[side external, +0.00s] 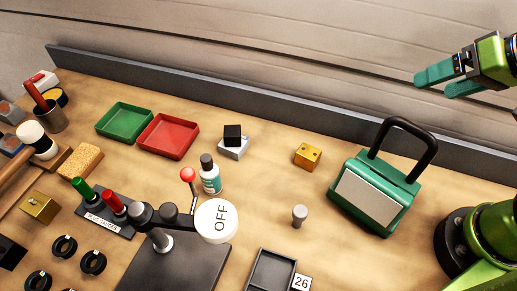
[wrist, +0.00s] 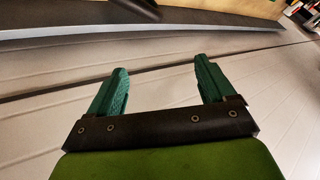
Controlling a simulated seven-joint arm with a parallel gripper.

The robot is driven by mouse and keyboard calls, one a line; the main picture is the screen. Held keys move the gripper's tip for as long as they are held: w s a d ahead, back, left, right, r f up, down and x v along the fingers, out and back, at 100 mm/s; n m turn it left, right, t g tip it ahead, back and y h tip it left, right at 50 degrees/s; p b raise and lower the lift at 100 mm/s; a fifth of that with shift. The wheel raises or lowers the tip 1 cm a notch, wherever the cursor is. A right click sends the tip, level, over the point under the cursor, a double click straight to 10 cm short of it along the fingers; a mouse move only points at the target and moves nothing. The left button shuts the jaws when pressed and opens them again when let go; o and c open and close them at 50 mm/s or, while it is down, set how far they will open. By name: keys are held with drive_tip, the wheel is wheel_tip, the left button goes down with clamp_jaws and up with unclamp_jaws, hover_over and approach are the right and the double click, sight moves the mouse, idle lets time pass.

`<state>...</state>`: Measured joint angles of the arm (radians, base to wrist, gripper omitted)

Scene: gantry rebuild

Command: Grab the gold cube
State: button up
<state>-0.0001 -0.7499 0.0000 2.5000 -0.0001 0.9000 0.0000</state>
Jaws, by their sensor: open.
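A small gold cube (side external: 308,155) with dark spots on its top sits on the wooden table, left of the green case. Another gold block (side external: 40,207), larger and with a small knob on top, stands at the far left of the table. My gripper (side external: 440,82) is at the upper right, above the back of the table and well apart from both. Its teal fingers are spread with nothing between them. In the wrist view my gripper (wrist: 160,66) is also open and empty, and neither gold object shows there.
The green case (side external: 376,192) with a black handle stands right of the gold cube. A black block on a grey one (side external: 233,141), a bottle (side external: 210,175) and a grey knob (side external: 299,215) stand nearby. Red (side external: 168,153) and green trays lie left. A ledge (side external: 270,103) runs behind.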

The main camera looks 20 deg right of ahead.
drive_tip(key=m+g, duration=0.8)
hover_over(309, 151)
drive_tip(key=w+d, duration=0.1)
drive_tip(key=d, duration=0.1)
wheel_tip(309, 151, down, 8)
drive_tip(key=f, duration=0.5)
drive_tip(key=a+f, duration=0.1)
drive_tip(key=f, duration=0.4)
drive_tip(key=s+a+f, duration=0.1)
drive_tip(key=f, duration=0.4)
drive_tip(key=shift+f, duration=0.3)
drive_tip(key=shift+c, duration=0.2)
drive_tip(key=c, duration=1.2)
